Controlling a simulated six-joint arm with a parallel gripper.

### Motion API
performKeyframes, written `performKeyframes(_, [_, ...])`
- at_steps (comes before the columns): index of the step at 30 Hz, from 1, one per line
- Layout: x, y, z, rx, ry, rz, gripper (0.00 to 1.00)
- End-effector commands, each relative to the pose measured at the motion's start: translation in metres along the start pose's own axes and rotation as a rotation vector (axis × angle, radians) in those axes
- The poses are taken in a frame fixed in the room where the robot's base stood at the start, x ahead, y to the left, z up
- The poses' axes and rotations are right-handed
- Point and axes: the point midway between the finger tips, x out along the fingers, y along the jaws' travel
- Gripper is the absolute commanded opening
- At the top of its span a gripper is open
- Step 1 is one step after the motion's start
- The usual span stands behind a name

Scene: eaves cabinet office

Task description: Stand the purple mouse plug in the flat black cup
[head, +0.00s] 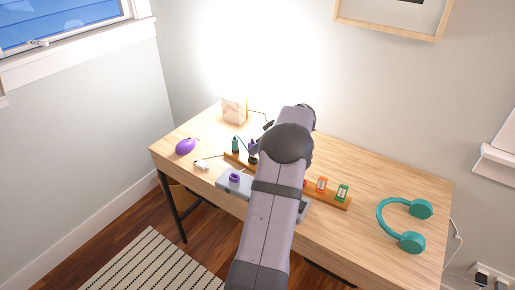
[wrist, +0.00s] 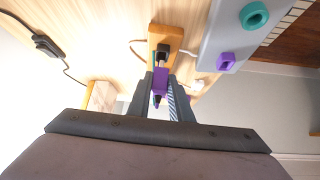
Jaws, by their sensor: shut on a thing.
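The purple plug (wrist: 160,80) is between the fingers of my gripper (wrist: 161,92) in the wrist view, and the gripper is shut on it. A black cup (wrist: 163,52) sits on a wooden rail (wrist: 168,33) just beyond the plug's far end. In the wrist view the plug and cup overlap, so I cannot tell whether they touch. In the head view the purple plug (head: 252,143) shows just left of my arm, above the black cup (head: 253,160) on the rail. My arm hides much of the gripper there.
A green plug (head: 235,144) stands left on the rail. A grey board (head: 223,183) with a purple ring (head: 235,177) lies in front. A purple mouse (head: 185,146), a white adapter (head: 202,164), a lamp (head: 235,109) and teal headphones (head: 412,242) are also on the desk. The right rear desk is clear.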

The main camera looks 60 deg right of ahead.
Motion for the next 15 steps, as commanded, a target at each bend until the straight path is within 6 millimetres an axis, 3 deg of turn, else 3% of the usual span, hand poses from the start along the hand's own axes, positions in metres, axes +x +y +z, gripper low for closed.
performKeyframes(15, [0.0028, 0.0002, 0.0022, 0.000, 0.001, 0.001, 0.00])
